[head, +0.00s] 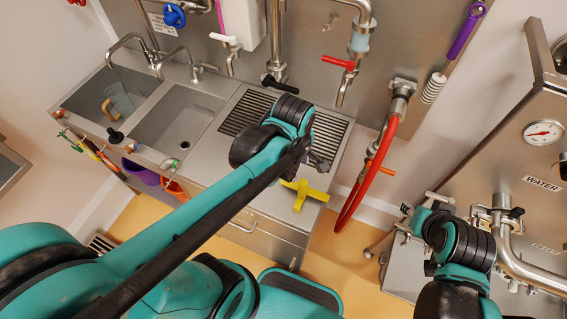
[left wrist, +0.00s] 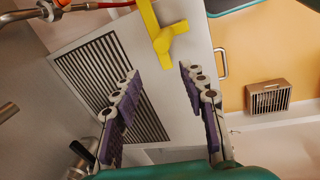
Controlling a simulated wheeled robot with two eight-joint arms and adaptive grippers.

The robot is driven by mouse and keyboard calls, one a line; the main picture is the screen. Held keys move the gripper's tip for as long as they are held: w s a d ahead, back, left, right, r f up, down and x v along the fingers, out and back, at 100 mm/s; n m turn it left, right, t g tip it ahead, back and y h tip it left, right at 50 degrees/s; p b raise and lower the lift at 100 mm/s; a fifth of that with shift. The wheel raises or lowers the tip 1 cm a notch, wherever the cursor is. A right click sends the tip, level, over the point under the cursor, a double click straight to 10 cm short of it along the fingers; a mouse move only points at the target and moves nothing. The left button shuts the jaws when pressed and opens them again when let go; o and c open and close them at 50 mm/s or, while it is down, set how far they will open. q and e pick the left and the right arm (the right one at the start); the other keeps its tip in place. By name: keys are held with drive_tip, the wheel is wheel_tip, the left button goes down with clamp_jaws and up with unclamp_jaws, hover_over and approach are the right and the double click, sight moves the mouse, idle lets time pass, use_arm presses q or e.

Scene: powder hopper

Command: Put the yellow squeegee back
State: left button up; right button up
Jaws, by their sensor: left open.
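The yellow squeegee (head: 304,193) lies on the front right part of the steel sink counter, just in front of the slotted drain. In the left wrist view the squeegee (left wrist: 161,38) is at the top centre, beyond the fingertips. My left gripper (head: 318,163) is over the counter beside the squeegee, partly hidden by its own wrist. In the left wrist view its two purple-padded fingers (left wrist: 160,74) are apart, with nothing between them.
The counter has two basins (head: 178,128) on the left and a slotted drain (head: 325,133). A red hose (head: 366,180) hangs right of the counter. Colored-handled tools (head: 92,150) hang at the front left edge, near a purple bucket (head: 140,173). Steel pipes and a gauge (head: 543,132) stand right.

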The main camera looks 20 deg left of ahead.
use_arm(q)
drive_tip(key=s+a+r+m+t, duration=0.3)
drive_tip(key=a+r+m+t, duration=0.1)
drive_tip(key=m, duration=1.2)
drive_tip(key=shift+s+a+t, duration=0.2)
drive_tip(key=shift+a+t, duration=0.2)
drive_tip(key=shift+t, duration=0.2)
wheel_tip(320, 180, down, 12)
drive_tip(key=b, duration=1.2)
drive_tip(key=shift+f, duration=0.2)
